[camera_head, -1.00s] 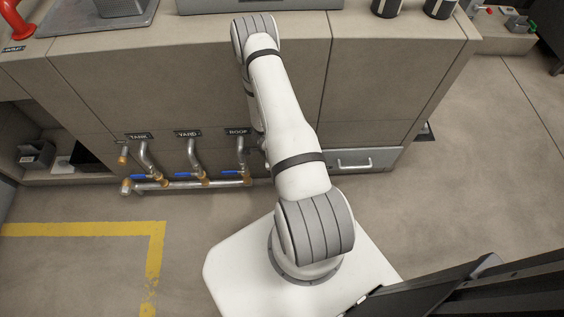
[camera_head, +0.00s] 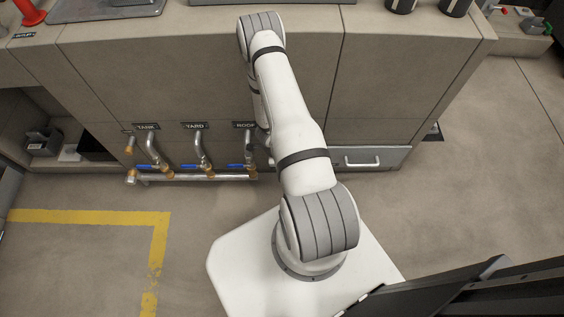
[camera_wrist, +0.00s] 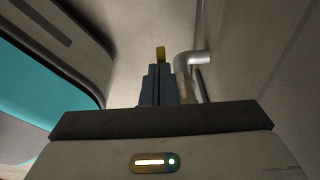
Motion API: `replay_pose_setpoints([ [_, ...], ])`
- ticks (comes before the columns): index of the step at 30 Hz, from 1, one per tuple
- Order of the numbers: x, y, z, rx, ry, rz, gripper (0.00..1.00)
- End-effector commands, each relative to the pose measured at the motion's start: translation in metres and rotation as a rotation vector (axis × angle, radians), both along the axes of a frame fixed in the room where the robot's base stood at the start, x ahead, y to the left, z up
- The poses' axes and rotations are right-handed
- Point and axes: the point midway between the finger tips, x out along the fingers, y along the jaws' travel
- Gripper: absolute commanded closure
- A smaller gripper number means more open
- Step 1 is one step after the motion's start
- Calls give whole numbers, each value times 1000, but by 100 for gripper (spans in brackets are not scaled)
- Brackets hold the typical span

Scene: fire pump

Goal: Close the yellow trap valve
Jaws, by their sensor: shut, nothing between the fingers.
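In the wrist view a small yellow piece (camera_wrist: 160,53), which looks like the end of the yellow trap valve's lever, shows just beyond my fingertips. My gripper (camera_wrist: 159,70) is shut with its dark fingers together and points at the yellow piece. I cannot tell whether they touch. A bent silver pipe (camera_wrist: 189,66) runs close to the right of the fingers. The rest of the valve is hidden behind them. In the head view my own arm hides the gripper and the yellow valve.
Several pipes with blue-handled valves (camera_head: 155,167) stand at the cabinet (camera_head: 200,75) front, left of my arm, under TANK, YARD and ROOF labels. A drawer with a handle (camera_head: 362,162) is to the right. Floor with a yellow line (camera_head: 90,216) is clear at front left.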

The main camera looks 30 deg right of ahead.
Motion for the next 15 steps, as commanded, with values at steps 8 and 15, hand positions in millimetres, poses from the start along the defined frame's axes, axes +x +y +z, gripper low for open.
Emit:
replay_pose_setpoints([
  [8,0,-1,20,0,-1,1,100],
  [15,6,11,61,0,-2,5,100],
])
